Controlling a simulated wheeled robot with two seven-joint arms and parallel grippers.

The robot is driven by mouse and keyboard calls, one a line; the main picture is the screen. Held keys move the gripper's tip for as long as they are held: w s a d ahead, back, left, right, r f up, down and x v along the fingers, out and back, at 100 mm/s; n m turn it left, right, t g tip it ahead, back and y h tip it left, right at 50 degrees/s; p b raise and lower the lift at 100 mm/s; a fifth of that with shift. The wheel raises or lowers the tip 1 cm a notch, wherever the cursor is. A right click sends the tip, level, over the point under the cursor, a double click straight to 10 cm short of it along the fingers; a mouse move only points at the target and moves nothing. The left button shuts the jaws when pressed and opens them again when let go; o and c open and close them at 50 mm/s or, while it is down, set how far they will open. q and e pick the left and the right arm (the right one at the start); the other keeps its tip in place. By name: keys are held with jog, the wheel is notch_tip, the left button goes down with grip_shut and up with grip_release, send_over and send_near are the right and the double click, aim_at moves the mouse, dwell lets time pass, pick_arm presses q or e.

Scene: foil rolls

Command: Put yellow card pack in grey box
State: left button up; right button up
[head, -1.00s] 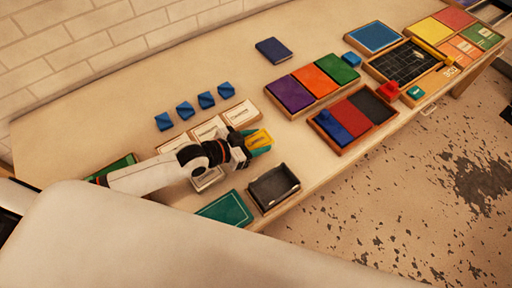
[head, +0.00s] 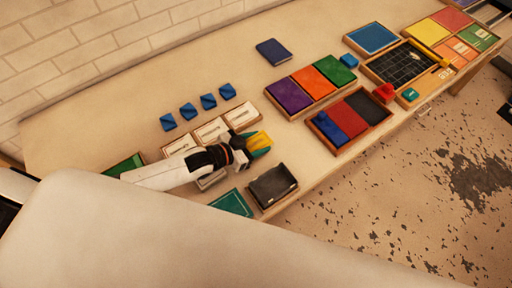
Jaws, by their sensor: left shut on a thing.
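The yellow card pack (head: 259,140) is held in my left gripper (head: 255,146), which comes in from the left. The gripper is shut on it, with teal fingertips at its lower edge. The pack is just behind the grey box (head: 273,186), on the far side of it, and outside it. The grey box is a dark open tray near the table's front edge, and it looks empty. My right gripper is not in view.
A green board (head: 232,203) lies left of the box. White-topped trays (head: 242,115) and several small blue blocks (head: 208,101) are behind my arm. A wooden tray with blue, red and dark panels (head: 350,119) stands to the right. Bare table lies between it and the box.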

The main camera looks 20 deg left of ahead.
aim_at(256, 149)
pick_arm(q)
notch_tip(256, 149, down, 3)
jog(key=shift+f, duration=0.6)
jog(key=o, duration=0.6)
jog(key=shift+f, duration=0.2)
jog(key=shift+c, duration=0.2)
jog(key=o, duration=0.4)
jog(key=shift+o, duration=0.2)
jog(key=shift+r, duration=0.1)
